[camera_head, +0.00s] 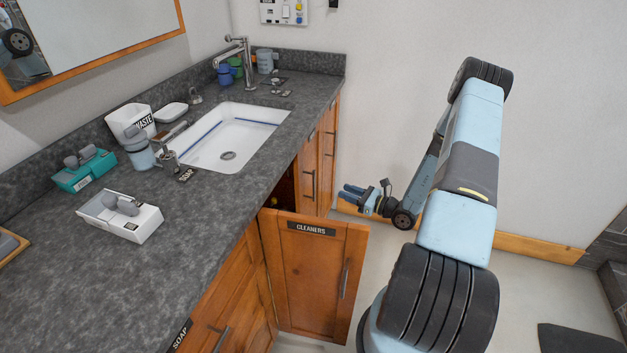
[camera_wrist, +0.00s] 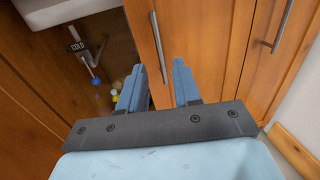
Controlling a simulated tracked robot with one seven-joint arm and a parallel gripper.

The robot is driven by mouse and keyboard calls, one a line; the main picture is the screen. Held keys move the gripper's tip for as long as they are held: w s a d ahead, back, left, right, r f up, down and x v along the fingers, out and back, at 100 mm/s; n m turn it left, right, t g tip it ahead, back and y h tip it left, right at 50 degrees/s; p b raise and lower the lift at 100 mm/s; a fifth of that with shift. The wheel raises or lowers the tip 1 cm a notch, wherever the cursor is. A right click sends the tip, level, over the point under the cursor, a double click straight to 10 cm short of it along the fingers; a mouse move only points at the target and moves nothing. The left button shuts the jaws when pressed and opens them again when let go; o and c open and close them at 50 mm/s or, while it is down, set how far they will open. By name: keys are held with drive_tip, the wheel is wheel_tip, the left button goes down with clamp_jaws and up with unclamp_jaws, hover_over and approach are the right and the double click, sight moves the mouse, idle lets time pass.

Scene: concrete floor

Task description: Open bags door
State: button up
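No label reading "bags" is legible in either view. A wooden cabinet door (camera_head: 309,176) with an upright metal handle (camera_head: 311,187) is just right of the open compartment under the sink. In the wrist view this door (camera_wrist: 185,28) shows close ahead, its handle (camera_wrist: 158,46) near its left edge. Whether it is slightly ajar, I cannot tell. My gripper (camera_head: 347,193) is low in front of the cabinet. In the wrist view its blue fingers (camera_wrist: 158,82) are apart with nothing between them. The handle's lower end lies between them in the picture; contact is not clear.
The door labelled CLEANERS (camera_head: 311,270) stands swung open to the left of my gripper. Bottles (camera_wrist: 115,96) are inside the dark compartment. Another handled door (camera_wrist: 285,50) is at right. The countertop (camera_head: 200,225) overhangs the doors; open floor lies at right.

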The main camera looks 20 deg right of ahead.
sight(314, 180)
drive_tip(key=x, duration=1.4)
drive_tip(key=shift+s+a, duration=0.2)
drive_tip(key=shift+s, duration=0.1)
clamp_jaws()
